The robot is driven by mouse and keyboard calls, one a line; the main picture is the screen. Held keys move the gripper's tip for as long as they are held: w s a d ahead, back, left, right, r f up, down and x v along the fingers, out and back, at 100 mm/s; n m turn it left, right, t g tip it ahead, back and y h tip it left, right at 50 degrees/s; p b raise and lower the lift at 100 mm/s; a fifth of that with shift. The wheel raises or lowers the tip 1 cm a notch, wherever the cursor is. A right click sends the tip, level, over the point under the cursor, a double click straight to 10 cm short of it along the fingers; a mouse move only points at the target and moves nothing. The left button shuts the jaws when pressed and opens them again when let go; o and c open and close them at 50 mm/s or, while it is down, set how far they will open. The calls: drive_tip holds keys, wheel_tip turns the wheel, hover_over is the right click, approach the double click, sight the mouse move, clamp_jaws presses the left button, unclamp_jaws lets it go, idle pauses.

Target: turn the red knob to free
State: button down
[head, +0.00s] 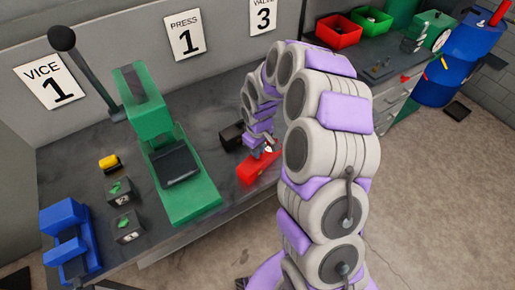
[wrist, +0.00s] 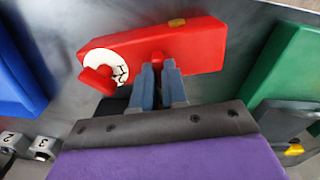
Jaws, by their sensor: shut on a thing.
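A red valve body (wrist: 195,48) lies across the upper middle of the wrist view. A white round dial (wrist: 118,62) with dark marks too small to read sits on its left part, with a red handle (wrist: 97,79) sticking out beside it. My gripper (wrist: 159,66) has its two grey fingers close together on a small red knob (wrist: 157,57) at the body's near side. The fingers hide part of the knob, so its setting cannot be read. In the head view the red body (head: 250,172) is on the bench, with my gripper (head: 267,149) at it, partly hidden by my arm.
A green press (head: 180,175) stands left of the red body, with a black box (head: 232,136) close behind. A blue vice (head: 70,240) and small labelled blocks (head: 125,225) are farther left. Red and green bins (head: 340,31) stand on the back bench.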

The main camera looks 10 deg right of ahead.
drive_tip(key=c, duration=1.2)
unclamp_jaws()
drive_tip(key=shift+o, duration=0.2)
wheel_tip(320, 180, up, 17)
drive_tip(key=p, duration=0.1)
drive_tip(key=shift+r, duration=0.15)
drive_tip(key=s+m+g+b, duration=0.1)
drive_tip(key=s+m+b, duration=0.4)
drive_tip(key=s, duration=2.9)
drive_tip(key=shift+s+d+r+m+g, duration=0.2)
drive_tip(key=shift+s+m+g, duration=0.2)
drive_tip(key=shift+m, duration=0.5)
